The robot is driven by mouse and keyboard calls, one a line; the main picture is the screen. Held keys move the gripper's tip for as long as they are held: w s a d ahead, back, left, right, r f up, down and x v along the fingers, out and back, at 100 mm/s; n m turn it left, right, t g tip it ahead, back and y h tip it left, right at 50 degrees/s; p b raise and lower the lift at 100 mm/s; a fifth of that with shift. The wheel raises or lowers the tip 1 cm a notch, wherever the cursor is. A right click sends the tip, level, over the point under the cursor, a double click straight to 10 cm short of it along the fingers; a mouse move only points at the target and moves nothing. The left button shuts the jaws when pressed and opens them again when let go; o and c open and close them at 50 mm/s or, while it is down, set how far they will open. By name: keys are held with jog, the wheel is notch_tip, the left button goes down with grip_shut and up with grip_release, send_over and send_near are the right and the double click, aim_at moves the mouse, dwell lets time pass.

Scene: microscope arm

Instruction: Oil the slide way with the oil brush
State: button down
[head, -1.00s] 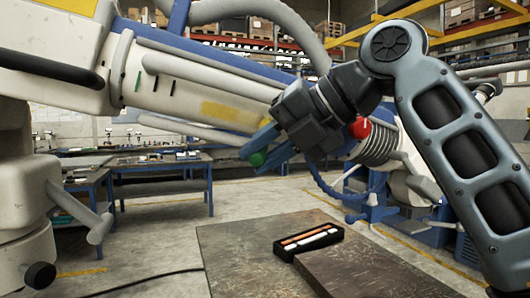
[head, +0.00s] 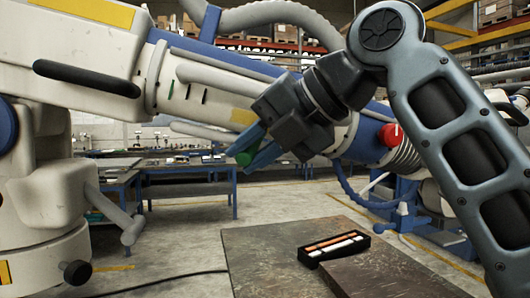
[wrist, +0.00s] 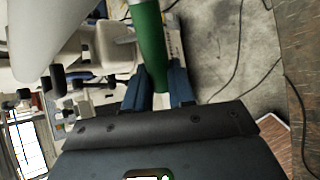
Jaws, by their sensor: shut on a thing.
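My gripper (head: 254,154) is shut on the green handle (head: 243,158) of what looks like the oil brush. In the wrist view the green handle (wrist: 150,45) sits between the two blue fingers and runs up out of the picture. I cannot make out the bristles. The large white and blue microscope arm (head: 205,104) crosses the head view behind my gripper. I cannot tell which part of it is the slide way. My gripper overlaps the microscope arm in the picture, and I cannot tell whether the brush touches it.
A dark worktable (head: 262,258) stands low in front, with a black tray (head: 334,247) holding orange and white sticks. A red knob (head: 391,135) sits on the microscope arm. Workbenches (head: 188,190) stand behind, and a cable (head: 160,283) lies on the open floor.

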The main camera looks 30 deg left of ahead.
jog(key=shift+a+r, duration=0.15)
jog(key=w+d+f, duration=0.1)
jog(key=w+d, duration=0.3)
jog(key=w, duration=0.1)
jog(key=shift+d+f, duration=0.3)
jog(key=shift+f, duration=0.1)
dwell(0.4)
jog(key=s+d+f+b, duration=0.3)
jog(key=s+b, duration=0.1)
jog(key=shift+f, duration=0.2)
dwell(0.5)
